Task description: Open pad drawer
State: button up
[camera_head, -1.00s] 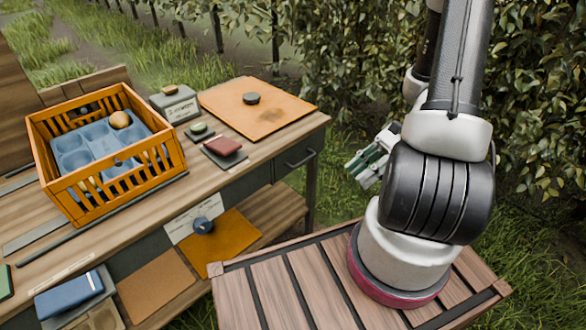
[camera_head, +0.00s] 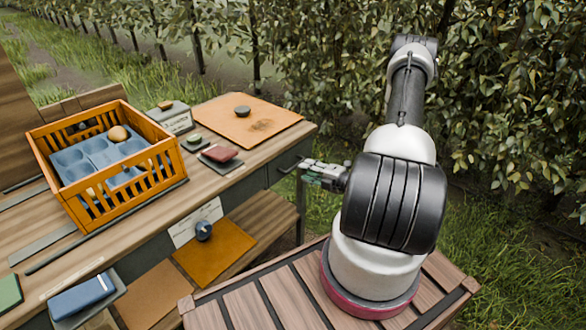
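The drawer (camera_head: 277,175) is the dark grey front under the right end of the wooden table, and it looks closed. Its dark bar handle (camera_head: 289,164) faces my arm. My gripper (camera_head: 305,171) points left, with its fingertips at or very close to the right end of the handle. I cannot tell if they touch it, or how far apart the fingers are. The inside of the drawer is hidden.
On the table (camera_head: 228,179) stand an orange crate (camera_head: 120,200) holding a blue tray and a pear, an orange mat (camera_head: 270,115), a red pad (camera_head: 219,154) and a grey box (camera_head: 172,117). A lower shelf (camera_head: 262,222) runs underneath.

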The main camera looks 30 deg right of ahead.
aim_at(295, 165)
jog(key=x, duration=0.7)
grip_shut()
